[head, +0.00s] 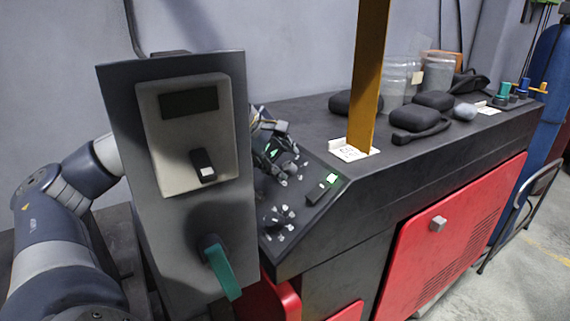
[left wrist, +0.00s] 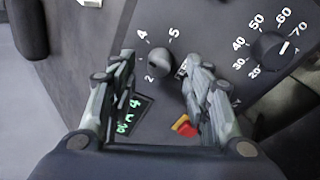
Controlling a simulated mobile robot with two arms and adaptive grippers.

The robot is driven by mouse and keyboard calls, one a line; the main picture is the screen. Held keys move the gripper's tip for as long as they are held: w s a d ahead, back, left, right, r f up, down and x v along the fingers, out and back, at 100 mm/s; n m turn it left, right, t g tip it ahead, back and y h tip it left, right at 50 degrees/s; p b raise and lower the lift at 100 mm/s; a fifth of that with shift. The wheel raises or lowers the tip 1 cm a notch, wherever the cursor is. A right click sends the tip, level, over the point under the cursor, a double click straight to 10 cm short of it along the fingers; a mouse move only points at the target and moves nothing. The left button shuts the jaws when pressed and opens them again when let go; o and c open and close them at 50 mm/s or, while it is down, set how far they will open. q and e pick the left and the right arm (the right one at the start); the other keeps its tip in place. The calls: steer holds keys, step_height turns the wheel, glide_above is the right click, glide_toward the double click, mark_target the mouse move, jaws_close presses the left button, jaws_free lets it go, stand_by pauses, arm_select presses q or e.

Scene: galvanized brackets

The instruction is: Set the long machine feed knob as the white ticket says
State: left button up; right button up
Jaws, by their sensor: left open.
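My left gripper (head: 277,150) is over the sloped control panel (head: 325,197) of the long machine, partly hidden behind a grey box. In the left wrist view the gripper (left wrist: 158,64) is open. A small dark knob (left wrist: 160,59) with 2, 4 and 5 around it shows between its fingertips; contact cannot be told. A second knob (left wrist: 272,46) with a 20 to 70 scale sits to the right, its white mark pointing roughly toward 70. No readable label says which is the feed knob. A white ticket (head: 350,151) lies by the yellow post; its writing is unreadable.
The tall grey box (head: 190,235) with a teal lever (head: 221,272) stands close in front. The yellow post (head: 367,80) rises beside the panel. A green display (left wrist: 128,115) and a red-yellow button (left wrist: 184,126) lie near the fingers. Black pads (head: 414,118) and jars lie farther back.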

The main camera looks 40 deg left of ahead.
arm_select(q)
steer(key=v, duration=0.8)
steer(key=shift+s+r, duration=0.25)
steer(key=shift+s, duration=0.05)
steer(key=shift+w, duration=0.1)
